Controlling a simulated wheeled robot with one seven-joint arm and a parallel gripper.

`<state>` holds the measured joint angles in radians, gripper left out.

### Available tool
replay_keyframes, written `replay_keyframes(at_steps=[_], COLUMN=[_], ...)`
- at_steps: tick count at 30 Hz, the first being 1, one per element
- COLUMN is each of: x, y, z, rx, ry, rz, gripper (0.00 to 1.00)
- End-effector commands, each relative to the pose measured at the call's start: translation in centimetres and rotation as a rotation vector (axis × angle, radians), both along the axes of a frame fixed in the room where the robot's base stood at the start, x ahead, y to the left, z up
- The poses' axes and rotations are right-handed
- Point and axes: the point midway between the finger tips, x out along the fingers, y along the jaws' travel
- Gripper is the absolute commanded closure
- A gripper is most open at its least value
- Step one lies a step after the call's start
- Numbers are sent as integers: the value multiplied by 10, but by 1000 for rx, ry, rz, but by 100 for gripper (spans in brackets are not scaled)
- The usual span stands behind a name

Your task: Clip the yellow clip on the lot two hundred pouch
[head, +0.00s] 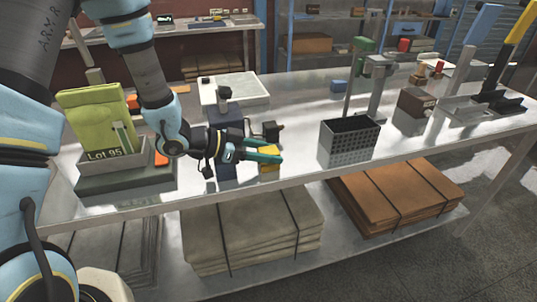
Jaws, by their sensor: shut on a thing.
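My gripper (265,154) is over the near part of the table, its teal fingers pointing right. It is shut on a small yellow piece, which looks like the yellow clip (268,151); the fingers hide part of it. A green pouch (88,112) stands upright in a grey holder at the left, behind my arm. I see no label reading lot two hundred.
A dark perforated bin (349,140) stands to the right of my gripper. A dark block device (225,125) stands behind my wrist. The table's front edge (330,176) is close below the gripper.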

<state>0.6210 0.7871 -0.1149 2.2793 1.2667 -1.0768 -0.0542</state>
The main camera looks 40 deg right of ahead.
Motion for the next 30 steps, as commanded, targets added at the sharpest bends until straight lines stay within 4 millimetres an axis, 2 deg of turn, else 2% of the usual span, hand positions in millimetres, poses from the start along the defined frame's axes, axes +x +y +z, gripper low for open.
replay_keyframes(at_steps=[8,24,30], x=[1,0,0], y=[0,0,0], z=[15,84,98], rx=[-2,-1,0], ry=[-3,-4,-1], rz=[1,-1,1], gripper=[100,100,100])
